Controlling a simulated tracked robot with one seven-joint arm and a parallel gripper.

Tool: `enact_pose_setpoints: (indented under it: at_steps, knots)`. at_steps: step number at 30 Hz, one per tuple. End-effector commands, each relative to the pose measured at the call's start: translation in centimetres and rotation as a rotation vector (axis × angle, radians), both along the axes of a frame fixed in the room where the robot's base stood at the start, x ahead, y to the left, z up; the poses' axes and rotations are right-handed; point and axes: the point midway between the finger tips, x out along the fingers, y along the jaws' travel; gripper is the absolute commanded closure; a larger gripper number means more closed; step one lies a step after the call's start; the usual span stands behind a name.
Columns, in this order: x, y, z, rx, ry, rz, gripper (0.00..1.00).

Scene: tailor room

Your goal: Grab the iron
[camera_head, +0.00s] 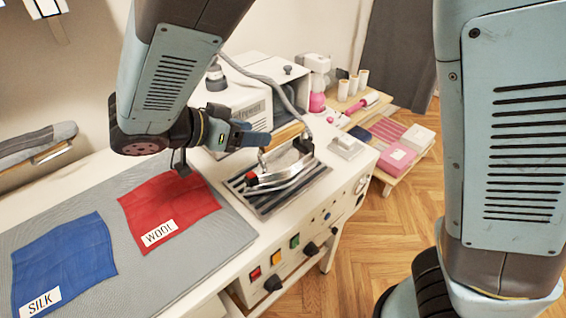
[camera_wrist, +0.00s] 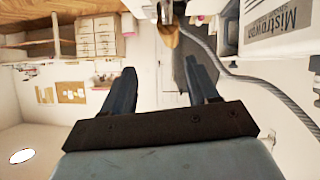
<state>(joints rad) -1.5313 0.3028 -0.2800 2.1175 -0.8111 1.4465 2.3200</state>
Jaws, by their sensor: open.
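The iron (camera_head: 284,180) rests on a dark slatted plate (camera_head: 262,200) on the white ironing unit. It has a silver body, a tan handle and a grey cord rising behind it. My gripper (camera_head: 262,142) is level with the handle, at its left end, with fingers pointing toward it. In the wrist view my gripper (camera_wrist: 160,66) shows two dark fingers spread apart with nothing held between them. A tan-brown part, likely the iron's handle (camera_wrist: 169,36), appears beyond the fingertips with the cord beside it. Contact with the handle cannot be told.
A grey ironing surface (camera_head: 210,245) holds red wool cloth (camera_head: 170,205) and blue silk cloth (camera_head: 62,262). A white machine (camera_head: 235,105) stands behind my gripper. The cord (camera_head: 262,80) arches over the iron. Pink boxes (camera_head: 396,158) sit on a low shelf at right.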

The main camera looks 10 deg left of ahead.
Motion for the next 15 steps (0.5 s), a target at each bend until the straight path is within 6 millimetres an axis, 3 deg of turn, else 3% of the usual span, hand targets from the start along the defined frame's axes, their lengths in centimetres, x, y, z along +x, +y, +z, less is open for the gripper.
enact_pose_setpoints:
  at_steps: [3,7,11,15]
  knots:
    - [-1.6,2.4,-0.6,0.004,-0.098,0.028,0.41]
    - [-2.4,3.6,-0.8,0.014,-0.162,0.039,0.41]
    - [-2.2,3.5,-1.1,0.019,-0.183,0.044,0.41]
    - [-0.7,2.2,-2.0,0.019,-0.182,0.041,0.41]
